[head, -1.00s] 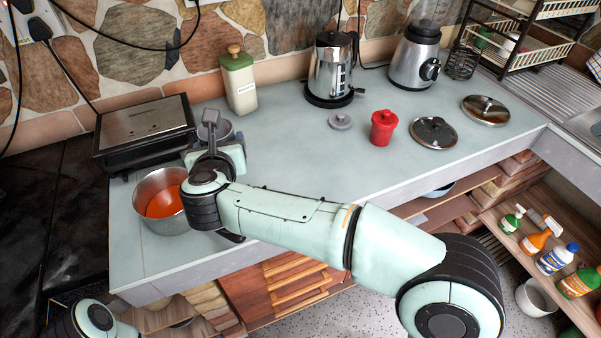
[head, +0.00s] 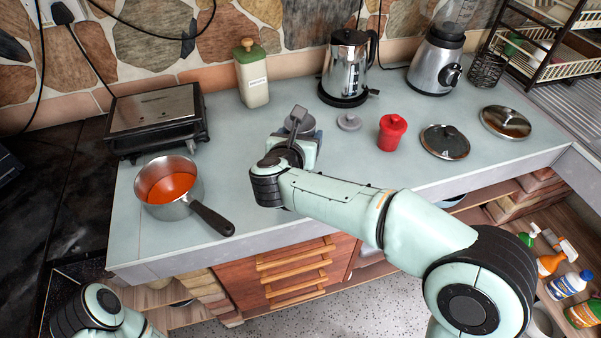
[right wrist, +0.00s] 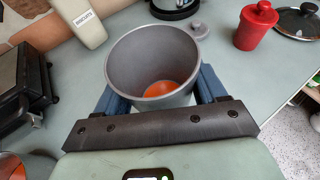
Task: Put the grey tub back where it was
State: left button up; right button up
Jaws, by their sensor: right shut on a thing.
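The grey tub (head: 307,124) is in my right gripper (head: 302,146), over the middle of the counter, partly hidden by my wrist. In the right wrist view the tub (right wrist: 140,62) is open at the top with orange at its bottom. The two blue fingers of my right gripper (right wrist: 158,92) are shut on its sides. I cannot tell whether it touches the counter. A small grey lid (head: 349,122) lies just right of the tub. A steel saucepan (head: 180,208) with orange-red contents stands at the left. My left gripper is out of view; only part of that arm shows.
A red lidded canister (head: 391,132) and two pan lids (head: 444,142) (head: 506,122) are to the right. A kettle (head: 347,68), a biscuit jar (head: 252,75) and a blender (head: 437,62) stand behind. A black-and-steel grill (head: 157,115) is at left. The saucepan handle (head: 212,218) points toward the front edge.

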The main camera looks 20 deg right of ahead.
notch_tip(320, 180, down, 12)
jog(key=shift+r+b, duration=0.2)
jog(key=shift+b, duration=0.6)
jog(key=shift+f, duration=0.1)
jog(key=shift+f+b, duration=0.15)
jog(key=shift+b, duration=0.15)
jog(key=o, duration=1.2)
jog(key=shift+r, duration=0.2)
jog(key=shift+r+p, duration=0.25)
jog(key=shift+p, duration=0.15)
jog(key=v, duration=1.2)
jog(key=shift+f+b, duration=0.15)
jog(key=shift+b, duration=0.2)
